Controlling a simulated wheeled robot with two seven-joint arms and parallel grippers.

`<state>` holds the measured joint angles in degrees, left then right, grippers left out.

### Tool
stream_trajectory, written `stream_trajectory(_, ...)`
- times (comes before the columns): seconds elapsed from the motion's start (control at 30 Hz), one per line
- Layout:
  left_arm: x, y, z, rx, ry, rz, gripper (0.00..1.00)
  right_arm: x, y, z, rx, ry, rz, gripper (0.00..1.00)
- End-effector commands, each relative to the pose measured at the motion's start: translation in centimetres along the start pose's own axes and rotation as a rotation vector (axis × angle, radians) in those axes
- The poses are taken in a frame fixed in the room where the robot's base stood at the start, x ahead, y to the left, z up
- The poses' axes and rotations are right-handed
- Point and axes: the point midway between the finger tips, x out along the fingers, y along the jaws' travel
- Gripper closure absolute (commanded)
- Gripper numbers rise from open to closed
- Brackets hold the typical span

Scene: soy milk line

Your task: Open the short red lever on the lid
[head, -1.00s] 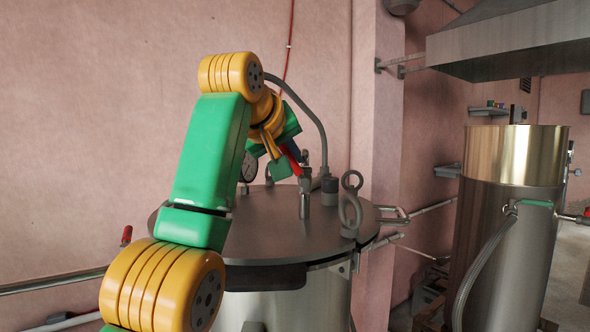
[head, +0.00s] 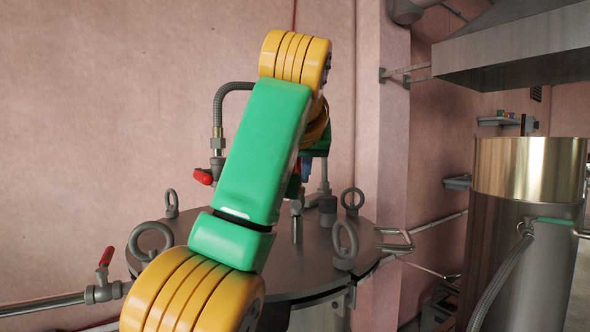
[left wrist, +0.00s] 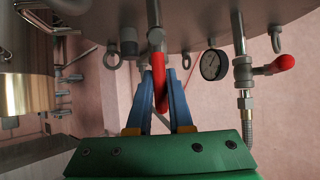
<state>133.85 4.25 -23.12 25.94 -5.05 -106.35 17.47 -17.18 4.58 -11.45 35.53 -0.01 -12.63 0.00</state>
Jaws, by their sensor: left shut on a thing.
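The short red lever (left wrist: 160,88) sits on a metal valve on the grey round lid (head: 345,272). In the left wrist view it lies between the two blue fingers of my left gripper (left wrist: 160,92), which is shut on it. In the head view my green and yellow left arm covers most of the gripper and the lever. Only a bit of a blue finger and of red shows beside the arm there. My right gripper is in neither view.
Another red-handled valve (left wrist: 280,65) with a hose and a pressure gauge (left wrist: 211,64) stand on the lid nearby. Lifting rings (head: 345,243) and a dark cap (head: 328,209) rise from it. A steel tank (head: 525,230) stands at the right.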

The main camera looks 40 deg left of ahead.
Motion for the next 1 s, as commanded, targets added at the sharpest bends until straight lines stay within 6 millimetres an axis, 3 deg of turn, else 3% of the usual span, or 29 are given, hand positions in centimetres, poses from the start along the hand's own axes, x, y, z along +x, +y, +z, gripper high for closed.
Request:
stream_trajectory(0.4,0.0,0.1,0.0,0.006,0.003,-0.002,1.0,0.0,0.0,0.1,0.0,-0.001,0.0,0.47)
stream_trajectory(0.43,0.0,0.1,0.0,0.005,0.003,-0.002,0.73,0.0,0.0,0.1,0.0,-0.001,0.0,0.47)
stream_trajectory(0.5,0.0,0.1,0.0,0.005,0.003,-0.002,0.54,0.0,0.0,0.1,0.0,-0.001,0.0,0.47)
stream_trajectory(0.53,0.0,0.1,0.0,0.005,0.002,-0.002,0.51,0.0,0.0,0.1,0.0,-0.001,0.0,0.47)
stream_trajectory(0.83,-0.4,0.1,-0.1,0.005,0.003,-0.001,0.51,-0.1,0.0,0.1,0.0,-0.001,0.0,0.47)
stream_trajectory(1.0,-3.9,0.1,-0.2,0.005,0.005,0.0,0.51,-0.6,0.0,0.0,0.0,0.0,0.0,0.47)
